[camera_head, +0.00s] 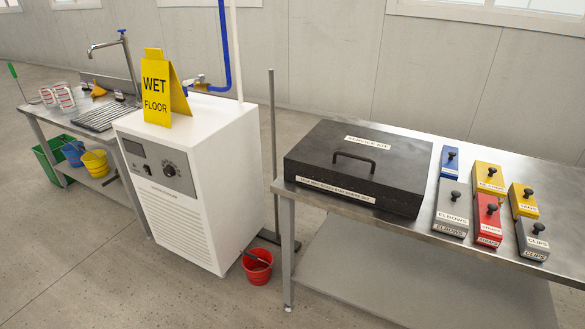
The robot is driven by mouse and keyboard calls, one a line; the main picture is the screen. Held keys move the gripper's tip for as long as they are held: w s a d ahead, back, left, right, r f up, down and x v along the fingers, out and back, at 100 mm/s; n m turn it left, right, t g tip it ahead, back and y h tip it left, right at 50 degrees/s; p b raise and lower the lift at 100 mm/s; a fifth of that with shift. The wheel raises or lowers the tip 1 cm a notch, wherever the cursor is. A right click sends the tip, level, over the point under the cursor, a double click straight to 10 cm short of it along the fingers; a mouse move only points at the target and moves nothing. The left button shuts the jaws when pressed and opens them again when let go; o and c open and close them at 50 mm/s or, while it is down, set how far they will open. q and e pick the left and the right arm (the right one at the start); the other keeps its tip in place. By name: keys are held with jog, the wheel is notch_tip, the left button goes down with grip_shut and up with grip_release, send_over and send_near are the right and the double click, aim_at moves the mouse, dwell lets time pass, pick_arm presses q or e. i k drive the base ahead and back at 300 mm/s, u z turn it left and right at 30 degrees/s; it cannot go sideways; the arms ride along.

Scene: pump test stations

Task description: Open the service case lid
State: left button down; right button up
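The service case (400,197) is a large black box on the left part of the metal table at the right. Its lid (315,150) looks shut and lies flat. A dark handle (354,160) stands up from the lid's middle. One white label is on the lid behind the handle, and another runs along the case's front edge. Neither of my grippers shows in the head view.
Several small labelled boxes with black knobs, such as the red box (488,219), stand right of the case on the metal table (460,258). A white machine (200,190) carries a yellow wet floor sign (157,90). A red bucket (257,268) stands on the floor between.

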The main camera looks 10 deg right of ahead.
aim_at(386, 165)
jog(key=u, duration=0.55)
jog(key=i, duration=0.6)
jog(key=z, duration=0.95)
jog(key=i, duration=0.95)
jog(key=z, duration=0.95)
